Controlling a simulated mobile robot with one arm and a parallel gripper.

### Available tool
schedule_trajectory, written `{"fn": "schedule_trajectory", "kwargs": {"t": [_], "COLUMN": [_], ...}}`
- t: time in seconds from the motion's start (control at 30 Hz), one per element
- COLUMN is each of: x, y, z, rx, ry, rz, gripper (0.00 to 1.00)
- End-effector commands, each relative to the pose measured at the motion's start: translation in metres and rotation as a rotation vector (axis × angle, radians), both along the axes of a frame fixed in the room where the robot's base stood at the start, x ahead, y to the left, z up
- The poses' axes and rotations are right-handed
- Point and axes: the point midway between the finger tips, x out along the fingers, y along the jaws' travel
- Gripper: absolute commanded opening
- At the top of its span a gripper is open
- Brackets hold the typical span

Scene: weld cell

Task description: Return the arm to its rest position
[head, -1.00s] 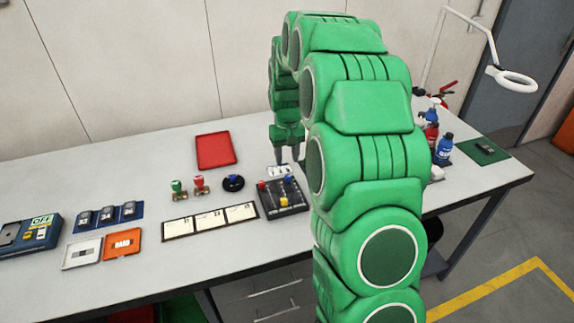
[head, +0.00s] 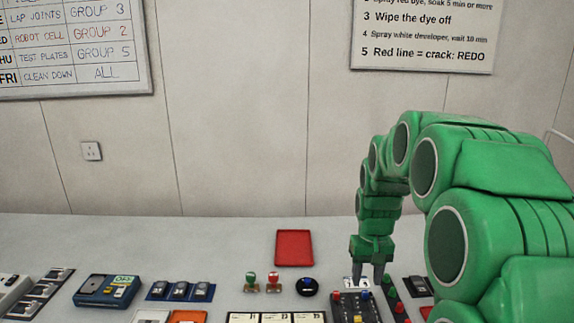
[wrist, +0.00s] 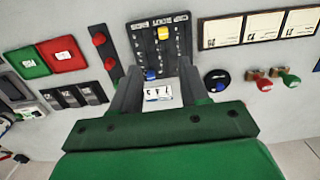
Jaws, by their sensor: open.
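My gripper (head: 369,273) hangs at the end of my green arm over the right part of the bench, fingers pointing down. In the wrist view my gripper (wrist: 157,88) shows two dark fingers spread apart. A small white card with dark figures (wrist: 160,94) shows between them, and nothing is visibly held. The card (head: 356,283) lies just behind a dark box with sliders and coloured knobs (head: 355,308). Whether the fingertips touch the card or bench cannot be told.
A blue device (head: 107,290) stands left.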

Motion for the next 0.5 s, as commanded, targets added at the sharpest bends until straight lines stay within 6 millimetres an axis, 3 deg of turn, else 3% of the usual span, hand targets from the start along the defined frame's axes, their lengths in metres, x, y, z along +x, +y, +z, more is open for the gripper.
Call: {"fn": "schedule_trajectory", "kwargs": {"t": [0.5], "x": [-0.12], "y": [0.031], "z": [0.041], "rx": [0.0], "ry": [0.04], "rz": [0.007], "gripper": [0.45]}}
